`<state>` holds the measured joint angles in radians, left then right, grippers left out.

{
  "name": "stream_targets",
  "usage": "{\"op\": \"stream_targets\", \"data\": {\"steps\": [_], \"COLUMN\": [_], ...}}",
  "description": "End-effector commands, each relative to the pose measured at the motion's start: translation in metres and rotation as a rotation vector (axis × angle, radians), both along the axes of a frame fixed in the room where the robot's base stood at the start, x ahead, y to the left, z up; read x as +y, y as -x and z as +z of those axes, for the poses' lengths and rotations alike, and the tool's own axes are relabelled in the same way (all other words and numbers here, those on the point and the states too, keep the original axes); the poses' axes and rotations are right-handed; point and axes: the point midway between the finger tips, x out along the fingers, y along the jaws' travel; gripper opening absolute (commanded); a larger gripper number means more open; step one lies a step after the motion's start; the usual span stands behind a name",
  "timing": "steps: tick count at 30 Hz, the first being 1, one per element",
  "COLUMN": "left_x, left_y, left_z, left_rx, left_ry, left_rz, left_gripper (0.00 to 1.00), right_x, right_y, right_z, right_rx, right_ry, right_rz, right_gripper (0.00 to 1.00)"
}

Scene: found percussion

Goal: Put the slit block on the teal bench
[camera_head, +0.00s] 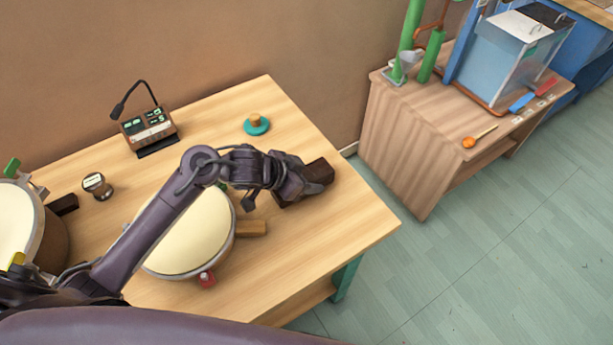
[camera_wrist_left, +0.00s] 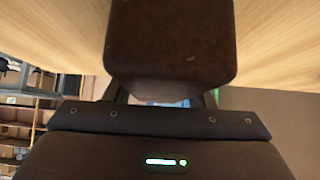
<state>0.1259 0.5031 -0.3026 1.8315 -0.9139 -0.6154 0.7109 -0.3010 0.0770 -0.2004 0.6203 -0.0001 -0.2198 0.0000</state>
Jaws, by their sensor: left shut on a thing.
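The slit block, which I take to be the dark brown block (camera_head: 318,172), is at the right part of a light wood-topped bench with a teal leg, the teal bench (camera_head: 345,225). My left gripper (camera_head: 300,184) is shut on the block. In the left wrist view the block (camera_wrist_left: 170,45) fills the top middle, between my fingers, with the wood top behind it. My fingers partly hide the block, and its slits do not show. I cannot tell whether it touches the bench top. My right gripper is not in view.
On the bench are a cream drum (camera_head: 190,240), a wooden piece (camera_head: 251,228), a teal round item (camera_head: 256,125), a device with a microphone (camera_head: 148,128) and a small round jar (camera_head: 97,186). Another wooden table (camera_head: 415,150) stands right, across a gap. The bench's right front corner is bare.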

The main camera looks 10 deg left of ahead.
Motion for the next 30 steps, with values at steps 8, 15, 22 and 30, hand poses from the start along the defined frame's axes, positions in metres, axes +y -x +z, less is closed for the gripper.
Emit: {"op": "stream_targets", "data": {"steps": [8,15,22,30], "left_x": [0.000,0.000,0.016,0.045], "left_y": [0.000,0.000,0.015,0.045], "left_z": [-0.001,0.001,0.025,0.065], "left_rx": [0.001,0.000,-0.002,-0.001], "left_ry": [-0.001,0.000,-0.004,-0.005], "left_rz": [0.000,0.000,-0.001,-0.001], "left_gripper": [0.72,0.72,0.72,0.72], "right_x": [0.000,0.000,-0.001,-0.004], "right_y": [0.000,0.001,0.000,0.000], "right_z": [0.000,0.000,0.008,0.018], "right_rx": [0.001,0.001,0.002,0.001], "right_ry": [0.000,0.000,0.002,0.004], "right_rz": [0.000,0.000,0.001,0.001], "right_gripper": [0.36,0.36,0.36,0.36]}}
